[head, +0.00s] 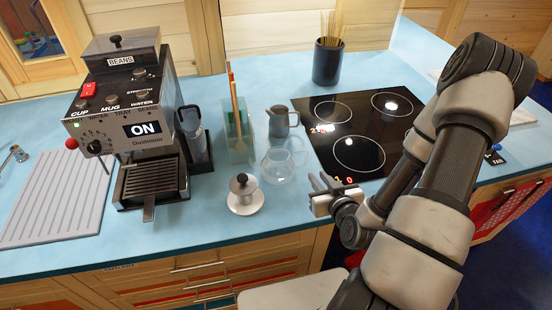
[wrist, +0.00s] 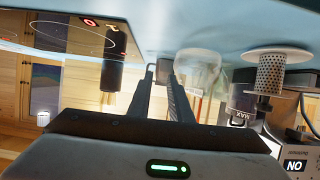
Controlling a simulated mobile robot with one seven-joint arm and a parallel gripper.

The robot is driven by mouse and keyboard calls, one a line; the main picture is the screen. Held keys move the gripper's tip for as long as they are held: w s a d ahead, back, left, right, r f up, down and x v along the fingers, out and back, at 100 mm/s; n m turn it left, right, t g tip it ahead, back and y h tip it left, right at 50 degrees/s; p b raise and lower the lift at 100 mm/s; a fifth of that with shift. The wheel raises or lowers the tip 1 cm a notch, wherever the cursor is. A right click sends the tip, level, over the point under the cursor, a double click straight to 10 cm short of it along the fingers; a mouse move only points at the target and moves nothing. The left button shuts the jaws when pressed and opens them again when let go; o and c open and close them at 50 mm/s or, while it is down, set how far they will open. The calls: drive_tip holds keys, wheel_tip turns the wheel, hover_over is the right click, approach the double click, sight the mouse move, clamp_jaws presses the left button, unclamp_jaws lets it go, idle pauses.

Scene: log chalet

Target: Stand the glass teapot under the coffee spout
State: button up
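The clear glass teapot (head: 280,167) stands on the blue counter left of the black hob, its handle toward the right. It also shows in the wrist view (wrist: 203,68), just right of my fingertips. My gripper (head: 322,183) is close to the teapot's right side, level with the counter area, with its fingers apart and nothing visibly held. In the wrist view my gripper (wrist: 162,78) points toward the counter items. The coffee machine (head: 122,115) stands at the left, its display reading ON. Its drip tray (head: 152,180) is empty; the spout itself is hard to make out.
A grey pitcher (head: 281,123) stands behind the teapot. A knobbed lid or infuser (head: 243,196) stands front left. A utensil holder (head: 238,140) and a dark-handled jug (head: 194,135) stand between teapot and machine. The hob (head: 345,165) lies right.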

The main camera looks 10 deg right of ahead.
sight(302, 163)
drive_tip(key=shift+w+f+b, duration=0.45)
drive_tip(key=shift+f+b, duration=0.1)
drive_tip(key=shift+b, duration=0.65)
drive_tip(key=b+x, duration=0.4)
drive_tip(key=b, duration=0.2)
drive_tip(key=w+b, duration=0.1)
drive_tip(key=b, duration=0.3)
drive_tip(key=shift+w+d+f, duration=0.1)
drive_tip(key=shift+d+f, duration=0.05)
drive_tip(key=shift+f, duration=0.05)
drive_tip(key=b, duration=0.4)
drive_tip(key=shift+w+f, duration=0.1)
drive_tip(key=shift+w, duration=0.6)
drive_tip(key=x, duration=0.9)
drive_tip(key=shift+w, duration=0.25)
drive_tip(key=shift+c, duration=0.4)
clamp_jaws()
